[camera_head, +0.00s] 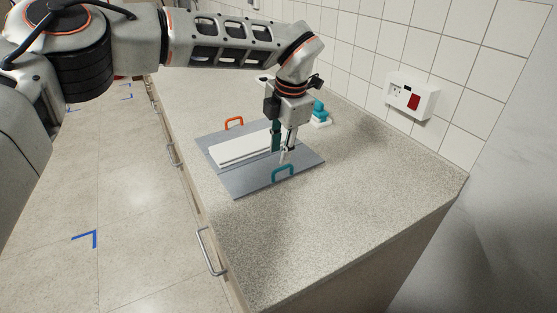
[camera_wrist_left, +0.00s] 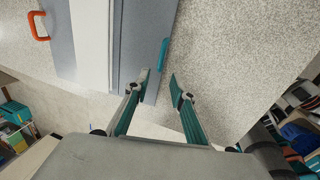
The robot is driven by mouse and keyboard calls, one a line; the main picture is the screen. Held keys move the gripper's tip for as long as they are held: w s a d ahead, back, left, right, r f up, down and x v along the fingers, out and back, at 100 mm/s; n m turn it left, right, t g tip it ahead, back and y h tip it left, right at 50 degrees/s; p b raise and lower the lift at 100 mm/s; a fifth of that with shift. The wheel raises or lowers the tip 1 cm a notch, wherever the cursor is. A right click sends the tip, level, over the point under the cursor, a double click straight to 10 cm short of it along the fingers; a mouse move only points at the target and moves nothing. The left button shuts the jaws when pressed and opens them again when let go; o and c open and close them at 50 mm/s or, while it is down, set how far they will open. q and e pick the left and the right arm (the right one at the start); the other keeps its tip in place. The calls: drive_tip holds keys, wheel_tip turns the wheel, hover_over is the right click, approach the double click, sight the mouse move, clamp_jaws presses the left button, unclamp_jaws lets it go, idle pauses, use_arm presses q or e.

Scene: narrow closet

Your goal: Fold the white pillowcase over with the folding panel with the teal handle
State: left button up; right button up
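The white pillowcase (camera_head: 240,148) lies flat and strip-shaped on the grey-blue folding board on the counter. It also shows in the left wrist view (camera_wrist_left: 90,42). The folding panel (camera_head: 250,182) with the teal handle (camera_head: 283,172) lies flat at the near side of the board. In the left wrist view the teal handle (camera_wrist_left: 163,53) is just beyond the fingertips, roughly in line with the gap between them. My left gripper (camera_head: 286,156) points down over the panel, close to the handle. Its fingers (camera_wrist_left: 160,82) are apart and empty. My right gripper is not in view.
An orange handle (camera_head: 234,122) stands at the board's far side. A teal object on a white base (camera_head: 320,113) stands behind my gripper near the tiled wall. A white wall box (camera_head: 411,97) is at right. The counter's near part (camera_head: 330,220) is clear.

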use_arm(q)
drive_tip(key=x, duration=0.5)
drive_tip(key=shift+a+f, duration=0.1)
drive_tip(key=shift+f, duration=0.25)
clamp_jaws()
